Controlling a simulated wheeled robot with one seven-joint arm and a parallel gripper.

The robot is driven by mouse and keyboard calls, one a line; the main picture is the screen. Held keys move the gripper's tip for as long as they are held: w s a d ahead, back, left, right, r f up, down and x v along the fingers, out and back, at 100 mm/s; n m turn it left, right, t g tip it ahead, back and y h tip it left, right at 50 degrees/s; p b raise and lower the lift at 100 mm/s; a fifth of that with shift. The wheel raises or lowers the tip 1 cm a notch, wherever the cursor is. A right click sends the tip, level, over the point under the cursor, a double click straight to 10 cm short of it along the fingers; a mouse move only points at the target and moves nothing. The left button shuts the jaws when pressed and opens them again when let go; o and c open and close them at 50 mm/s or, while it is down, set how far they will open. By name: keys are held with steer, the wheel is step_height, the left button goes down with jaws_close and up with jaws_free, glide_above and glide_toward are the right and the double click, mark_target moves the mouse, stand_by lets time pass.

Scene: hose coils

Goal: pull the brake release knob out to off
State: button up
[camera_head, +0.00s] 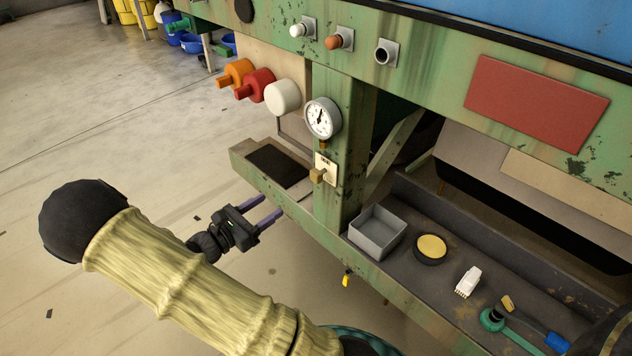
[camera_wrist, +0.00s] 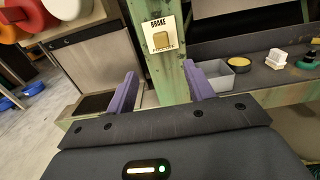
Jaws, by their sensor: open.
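The brake release knob (camera_head: 317,175) is a small tan square knob on a pale plate on the green post, below a round gauge. In the wrist view the knob (camera_wrist: 161,40) sits on a plate marked BRAKE, above and between my fingertips. How far it stands out from the plate is hard to tell. My gripper (camera_head: 268,210) is open and empty, with two purple fingers pointing toward the post. It is lower and to the left of the knob in the head view, apart from it. In the wrist view my gripper (camera_wrist: 162,82) has the post between its fingers.
A gauge (camera_head: 322,118) is above the knob. Orange, red and white knobs (camera_head: 283,97) stick out at the left. A grey tray (camera_head: 377,232), a yellow-topped tin (camera_head: 431,248) and a white block (camera_head: 467,282) lie on the right shelf. A dark-topped ledge (camera_head: 275,165) lies left of the post.

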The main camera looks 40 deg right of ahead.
mark_target(313, 177)
steer(key=shift+r, duration=0.1)
steer(key=d+b, duration=0.1)
steer(key=d, duration=0.4)
steer(key=d+b, duration=0.1)
steer(key=d, duration=0.5)
steer(key=w+d+b, duration=0.1)
steer(key=d+b, duration=0.1)
steer(key=d, duration=0.4)
steer(key=shift+w+d, duration=0.1)
steer(key=shift+d, duration=0.1)
jaws_close()
